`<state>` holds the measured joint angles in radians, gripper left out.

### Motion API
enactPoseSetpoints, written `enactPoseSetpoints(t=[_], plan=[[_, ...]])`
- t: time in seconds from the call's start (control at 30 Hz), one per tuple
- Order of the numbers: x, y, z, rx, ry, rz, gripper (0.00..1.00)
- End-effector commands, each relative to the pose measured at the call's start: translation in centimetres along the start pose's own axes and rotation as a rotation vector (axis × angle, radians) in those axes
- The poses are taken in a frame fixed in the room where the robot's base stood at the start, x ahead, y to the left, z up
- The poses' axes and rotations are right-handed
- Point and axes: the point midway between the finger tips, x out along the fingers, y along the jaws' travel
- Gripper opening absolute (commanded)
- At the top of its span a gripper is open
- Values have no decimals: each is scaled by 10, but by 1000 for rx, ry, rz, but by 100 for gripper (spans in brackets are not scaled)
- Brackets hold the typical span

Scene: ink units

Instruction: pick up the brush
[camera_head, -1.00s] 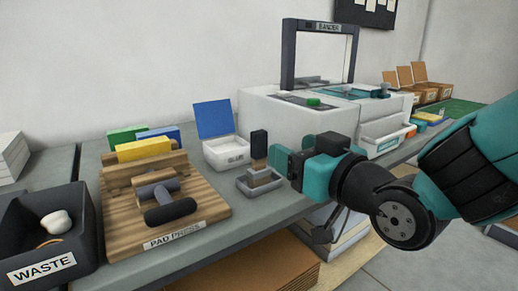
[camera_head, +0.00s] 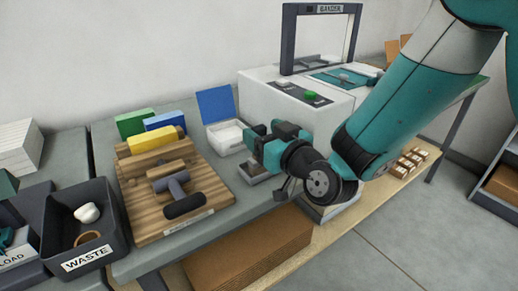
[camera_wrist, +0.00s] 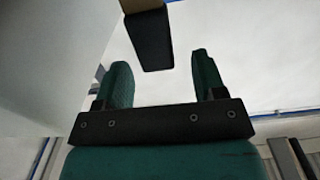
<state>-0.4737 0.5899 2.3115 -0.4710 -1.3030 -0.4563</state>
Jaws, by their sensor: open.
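The brush, a dark block-like handle (camera_wrist: 151,42) with a tan part at the top edge, shows in the wrist view. Its near end lies between and just ahead of my fingertips in the picture; how far off it is I cannot tell. My gripper (camera_wrist: 160,72) is open, with a teal finger on each side and nothing held. In the head view my gripper (camera_head: 256,143) is over the small grey tray (camera_head: 250,178) and hides the brush there.
A white box with a raised blue lid (camera_head: 216,105) stands just behind my gripper. The wooden pad press (camera_head: 150,215) and the black waste bin (camera_head: 70,240) are to the left. Some bare bench shows before the tray.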

Motion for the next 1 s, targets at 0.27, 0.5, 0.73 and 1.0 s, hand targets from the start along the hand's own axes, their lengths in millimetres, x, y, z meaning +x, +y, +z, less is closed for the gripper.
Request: enactPoseSetpoints(t=[0.27, 0.5, 0.73, 1.0], plan=[[35, 1, -2, 0, -2, -1, 64], [42, 2, 3, 0, 1, 1, 64], [42, 2, 3, 0, 1, 1, 45], [42, 2, 3, 0, 1, 1, 10]])
